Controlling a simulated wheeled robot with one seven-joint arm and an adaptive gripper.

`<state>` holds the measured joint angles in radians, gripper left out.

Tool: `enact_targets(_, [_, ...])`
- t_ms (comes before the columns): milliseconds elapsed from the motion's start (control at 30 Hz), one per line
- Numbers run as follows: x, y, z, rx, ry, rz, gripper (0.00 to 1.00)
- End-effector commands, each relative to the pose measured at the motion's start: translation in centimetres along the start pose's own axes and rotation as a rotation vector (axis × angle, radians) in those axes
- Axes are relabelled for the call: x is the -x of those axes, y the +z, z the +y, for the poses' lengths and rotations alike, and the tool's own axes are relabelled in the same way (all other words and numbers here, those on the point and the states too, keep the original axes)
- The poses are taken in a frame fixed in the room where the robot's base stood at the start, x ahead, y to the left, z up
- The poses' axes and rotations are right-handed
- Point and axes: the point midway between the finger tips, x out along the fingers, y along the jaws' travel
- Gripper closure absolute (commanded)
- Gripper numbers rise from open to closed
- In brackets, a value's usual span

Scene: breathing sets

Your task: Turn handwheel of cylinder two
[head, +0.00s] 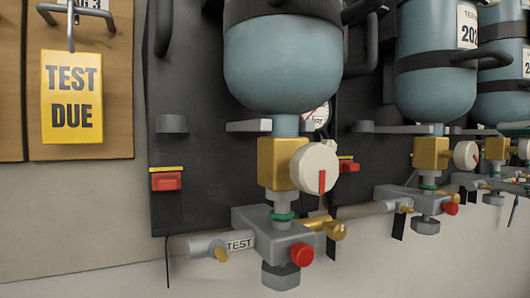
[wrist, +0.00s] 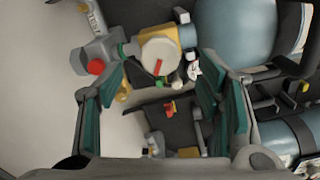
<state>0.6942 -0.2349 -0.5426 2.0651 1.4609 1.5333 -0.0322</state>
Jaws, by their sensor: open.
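The nearest blue-grey cylinder (head: 283,65) hangs valve-down in the head view. Its brass valve body (head: 274,160) carries a round white handwheel (head: 310,160) with a red mark pointing down. A second, similar handwheel (head: 466,155) is on the set to its right. No cylinder number is readable, so I cannot tell which is two. My gripper (wrist: 162,72) shows only in the wrist view, open and empty. A white handwheel (wrist: 158,58) with a red mark appears between its fingertips, beyond them. I cannot tell the remaining distance or any contact.
Below the near valve are a grey block with a red button (head: 302,254), a TEST-marked fitting (head: 238,245) and a brass fitting (head: 334,229). A red clip (head: 166,180) is on the dark backplate. A yellow TEST DUE tag (head: 71,97) hangs at left. Lower left wall is bare.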

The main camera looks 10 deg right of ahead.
Motion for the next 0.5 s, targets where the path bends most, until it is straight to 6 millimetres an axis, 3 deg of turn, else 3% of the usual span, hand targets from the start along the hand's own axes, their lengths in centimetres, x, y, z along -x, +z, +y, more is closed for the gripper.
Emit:
enact_targets(200, [3.6,-0.1,0.0,0.0,0.001,0.002,0.4])
enact_targets(500, [5.1,0.0,0.0,0.0,0.001,-0.001,0.4])
